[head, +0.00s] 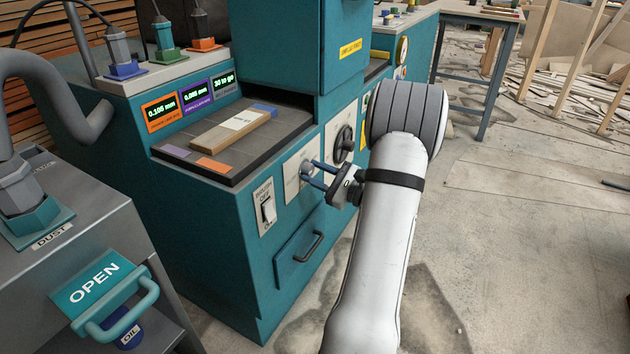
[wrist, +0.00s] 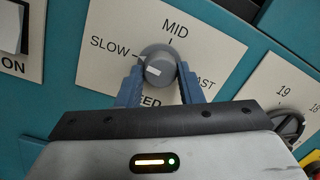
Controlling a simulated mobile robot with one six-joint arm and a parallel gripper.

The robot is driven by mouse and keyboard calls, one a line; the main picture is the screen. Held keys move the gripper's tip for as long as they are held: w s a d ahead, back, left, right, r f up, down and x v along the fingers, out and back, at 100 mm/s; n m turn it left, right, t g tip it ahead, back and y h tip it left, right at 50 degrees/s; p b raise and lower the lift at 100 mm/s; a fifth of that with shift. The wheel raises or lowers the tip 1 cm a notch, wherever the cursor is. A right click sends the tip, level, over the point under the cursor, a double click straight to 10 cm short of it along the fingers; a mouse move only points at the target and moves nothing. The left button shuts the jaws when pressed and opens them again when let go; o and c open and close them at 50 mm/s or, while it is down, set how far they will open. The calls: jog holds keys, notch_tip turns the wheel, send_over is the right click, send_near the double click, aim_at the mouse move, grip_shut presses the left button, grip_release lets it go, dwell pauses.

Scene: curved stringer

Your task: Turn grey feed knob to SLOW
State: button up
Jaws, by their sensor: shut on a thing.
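The grey feed knob (wrist: 157,60) sits on a white plate (wrist: 97,70) marked SLOW at upper left, MID at top and FAST at right, partly covered. The knob's white mark points left, on the SLOW side; I cannot tell whether it lines up exactly with the SLOW tick. My gripper (wrist: 160,74) is shut on the knob, with one blue finger on each side. In the head view, my gripper (head: 309,175) reaches the plate (head: 292,182) on the teal machine's front. The knob is mostly hidden there by the fingers.
A black handwheel (head: 344,143) is right of the knob. A switch panel (head: 267,208) is to the left, and a drawer handle (head: 314,245) is below. A board (head: 232,128) lies on the machine's bed.

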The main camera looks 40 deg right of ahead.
jog(key=shift+r+n+b, duration=0.1)
jog(key=shift+n+b, duration=0.2)
jog(key=shift+n, duration=0.5)
jog(key=o, duration=1)
jog(key=shift+c, duration=0.2)
jog(key=shift+s, duration=0.1)
jog(key=shift+s+d, duration=0.2)
jog(key=shift+s, duration=0.15)
jog(key=p+v, duration=0.2)
jog(key=v, duration=0.4)
jog(key=shift+s, duration=0.4)
jog(key=shift+s+d, duration=0.1)
jog(key=shift+d, duration=0.05)
